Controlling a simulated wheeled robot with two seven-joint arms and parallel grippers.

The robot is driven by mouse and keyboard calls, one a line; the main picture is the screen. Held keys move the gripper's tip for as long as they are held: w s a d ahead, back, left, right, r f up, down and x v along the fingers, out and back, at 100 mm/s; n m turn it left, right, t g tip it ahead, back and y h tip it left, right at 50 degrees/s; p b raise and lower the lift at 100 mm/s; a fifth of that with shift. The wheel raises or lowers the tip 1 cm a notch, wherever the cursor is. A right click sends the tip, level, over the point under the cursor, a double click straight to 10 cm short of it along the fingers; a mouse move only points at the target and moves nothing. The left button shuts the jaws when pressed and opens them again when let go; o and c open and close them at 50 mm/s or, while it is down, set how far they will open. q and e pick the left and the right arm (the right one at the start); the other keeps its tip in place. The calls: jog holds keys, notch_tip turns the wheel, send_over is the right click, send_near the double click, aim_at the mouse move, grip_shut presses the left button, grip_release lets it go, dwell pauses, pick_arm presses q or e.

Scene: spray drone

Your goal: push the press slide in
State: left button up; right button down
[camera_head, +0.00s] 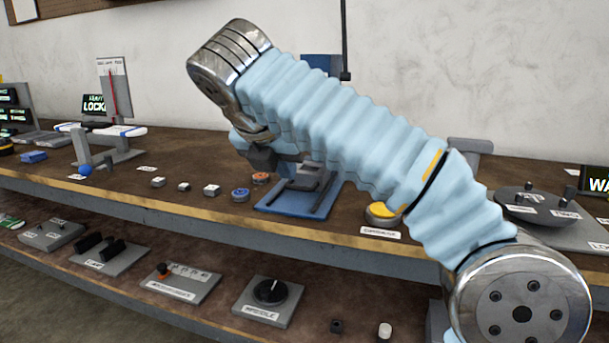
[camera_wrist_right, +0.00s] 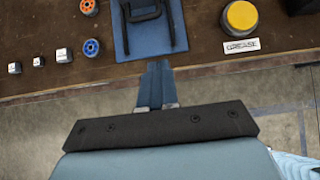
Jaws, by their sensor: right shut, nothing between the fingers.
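The press is a blue base plate (camera_head: 285,204) with two dark rails and a grey block, the slide (camera_head: 308,178), near the front edge of the upper shelf. My forearm hides part of its back. In the right wrist view the blue plate (camera_wrist_right: 135,40) lies beyond the fingers, with the dark slide frame (camera_wrist_right: 146,13) cut by the top edge. My right gripper (camera_head: 264,160) is mostly behind my own arm, just left of the press. In the wrist view its fingers (camera_wrist_right: 156,72) are together and empty, pointing at the plate's near edge. My left gripper is out of view.
A yellow grease button (camera_head: 382,211) stands right of the press. Blue (camera_head: 240,194) and orange (camera_head: 261,178) round parts and several small white-topped blocks lie to its left. A spray drone (camera_head: 105,135) stands farther left. The lower shelf holds a knob box (camera_head: 268,296) and other controls.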

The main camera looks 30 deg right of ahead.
aim_at(307, 178)
jog(key=b+x, duration=0.3)
jog(key=x, duration=0.6)
jog(key=shift+d+f, duration=0.15)
jog(key=shift+f, duration=0.2)
jog(key=shift+w+d+f, duration=0.2)
jog(key=shift+w+d, duration=0.5)
jog(key=shift+d, duration=0.05)
jog(key=shift+w+d+f, duration=0.15)
jog(key=shift+w+d, duration=0.5)
jog(key=shift+d, duration=0.05)
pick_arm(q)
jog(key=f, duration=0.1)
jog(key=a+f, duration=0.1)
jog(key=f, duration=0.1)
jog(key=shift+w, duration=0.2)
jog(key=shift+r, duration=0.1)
